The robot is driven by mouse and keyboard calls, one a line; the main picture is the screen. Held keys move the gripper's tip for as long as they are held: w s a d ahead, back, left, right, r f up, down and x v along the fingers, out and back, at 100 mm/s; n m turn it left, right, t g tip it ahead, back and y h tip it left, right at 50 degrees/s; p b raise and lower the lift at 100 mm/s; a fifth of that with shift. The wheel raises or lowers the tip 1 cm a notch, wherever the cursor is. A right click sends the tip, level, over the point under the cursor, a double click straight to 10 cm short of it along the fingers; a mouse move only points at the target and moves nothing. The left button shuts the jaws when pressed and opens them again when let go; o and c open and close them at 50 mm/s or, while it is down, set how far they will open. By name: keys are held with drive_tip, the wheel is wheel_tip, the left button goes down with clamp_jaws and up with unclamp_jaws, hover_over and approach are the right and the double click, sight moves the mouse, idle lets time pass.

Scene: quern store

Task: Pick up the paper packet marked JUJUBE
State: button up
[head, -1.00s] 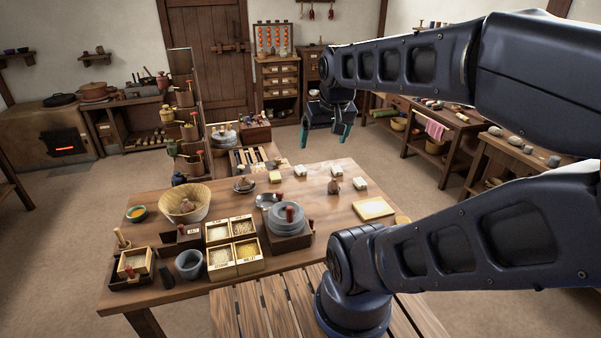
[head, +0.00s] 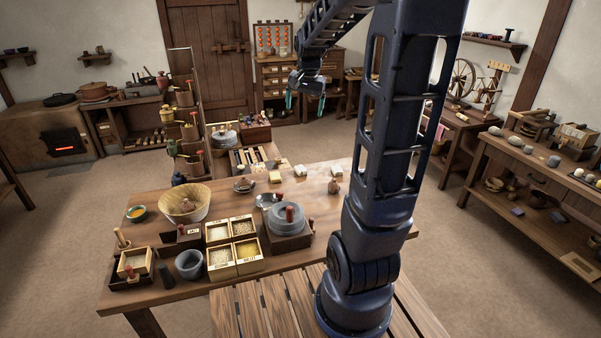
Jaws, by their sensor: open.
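My gripper (head: 305,104) is raised high beyond the table's far edge, open and empty, well apart from the packets. My upright arm hides the right part of the table.
A stone quern (head: 285,219), a divided grain box (head: 220,258), a woven basket (head: 186,206) and a grey mortar (head: 188,264) crowd the table's front and left. A tall stepped rack (head: 192,120) stands behind.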

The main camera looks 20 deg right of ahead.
drive_tip(key=w+d+f+m, duration=0.25)
drive_tip(key=w+f, duration=0.35)
drive_tip(key=w, duration=0.5)
drive_tip(key=m+g, duration=0.3)
drive_tip(key=m, duration=0.5)
hover_over(301, 168)
drive_tip(key=shift+n, duration=0.25)
drive_tip(key=f, duration=3.4)
drive_tip(key=shift+s, duration=0.35)
drive_tip(key=shift+w+a+f, duration=0.1)
drive_tip(key=shift+w+f, duration=0.1)
drive_tip(key=shift+f, duration=1.15)
drive_tip(key=shift+w+f, duration=0.15)
drive_tip(key=shift+f, duration=1.15)
drive_tip(key=c, duration=1.1)
drive_tip(key=shift+o, duration=0.2)
